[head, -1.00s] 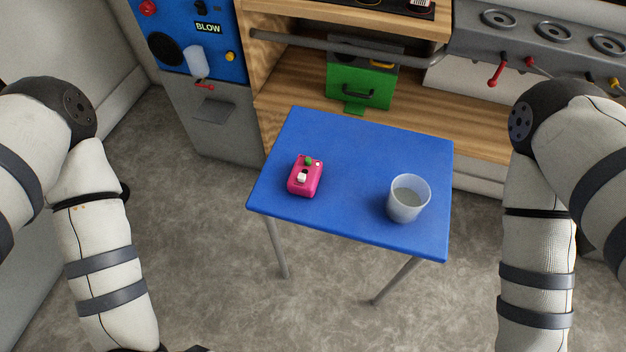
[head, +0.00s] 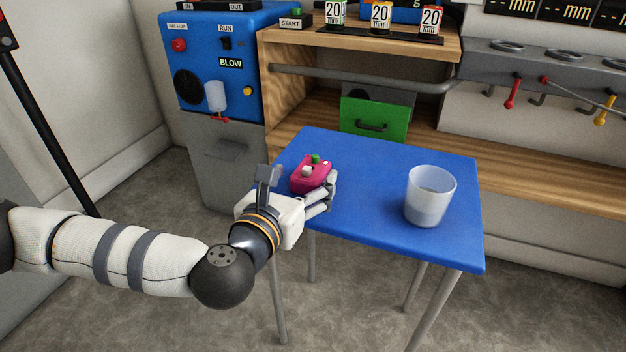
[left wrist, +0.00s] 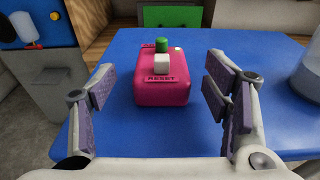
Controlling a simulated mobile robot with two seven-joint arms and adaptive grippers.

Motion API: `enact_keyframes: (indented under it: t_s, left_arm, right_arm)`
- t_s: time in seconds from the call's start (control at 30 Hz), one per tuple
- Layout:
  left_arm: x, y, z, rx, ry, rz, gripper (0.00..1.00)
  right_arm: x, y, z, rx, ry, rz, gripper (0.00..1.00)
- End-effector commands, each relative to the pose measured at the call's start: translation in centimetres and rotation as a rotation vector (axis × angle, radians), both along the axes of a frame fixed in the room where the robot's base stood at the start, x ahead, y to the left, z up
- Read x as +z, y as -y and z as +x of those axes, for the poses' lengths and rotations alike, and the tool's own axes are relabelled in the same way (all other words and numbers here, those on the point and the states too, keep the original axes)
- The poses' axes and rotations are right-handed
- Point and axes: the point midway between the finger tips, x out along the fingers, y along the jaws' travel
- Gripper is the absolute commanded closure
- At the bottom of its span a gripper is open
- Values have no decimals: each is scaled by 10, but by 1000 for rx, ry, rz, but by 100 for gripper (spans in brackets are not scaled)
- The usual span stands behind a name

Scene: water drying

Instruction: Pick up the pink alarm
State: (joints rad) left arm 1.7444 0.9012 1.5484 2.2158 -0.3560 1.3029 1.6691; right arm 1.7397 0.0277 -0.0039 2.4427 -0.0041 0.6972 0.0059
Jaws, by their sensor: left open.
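The pink alarm (head: 308,178) is a small box with a green knob and a white button on top, resting on the left part of the blue table (head: 375,225). In the left wrist view the pink alarm (left wrist: 162,88) shows a RESET label facing me. My left gripper (head: 300,186) is at the table's left edge, right at the alarm. In the left wrist view the left gripper's fingers (left wrist: 160,105) are spread, one on each side of the alarm, with gaps showing between. My right gripper is out of view.
A clear cup (head: 430,196) with liquid stands on the right part of the table. Behind the table are a green box (head: 376,118) on a wooden shelf and a blue machine (head: 222,65) labelled BLOW. The table's middle is bare.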

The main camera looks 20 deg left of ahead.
Motion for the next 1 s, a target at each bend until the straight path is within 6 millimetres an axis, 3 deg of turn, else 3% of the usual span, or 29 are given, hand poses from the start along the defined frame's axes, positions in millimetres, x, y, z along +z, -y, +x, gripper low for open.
enact_keyframes:
  t_s: [0.2, 0.43, 0.47, 0.7, 1.0]
  left_arm:
    - [-8, 1, 39, 1, -1, 2, 30]
    - [-7, 2, 43, -2, -2, 1, 30]
    - [-7, 2, 43, -2, -2, 1, 32]
    - [-7, 2, 42, -2, -2, 2, 86]
    - [-1, 2, 42, -2, 0, 1, 86]
  right_arm:
    - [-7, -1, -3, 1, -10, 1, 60]
    - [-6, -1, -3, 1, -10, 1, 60]
    - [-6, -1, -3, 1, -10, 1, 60]
    - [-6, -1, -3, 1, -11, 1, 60]
    - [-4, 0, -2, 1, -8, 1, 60]
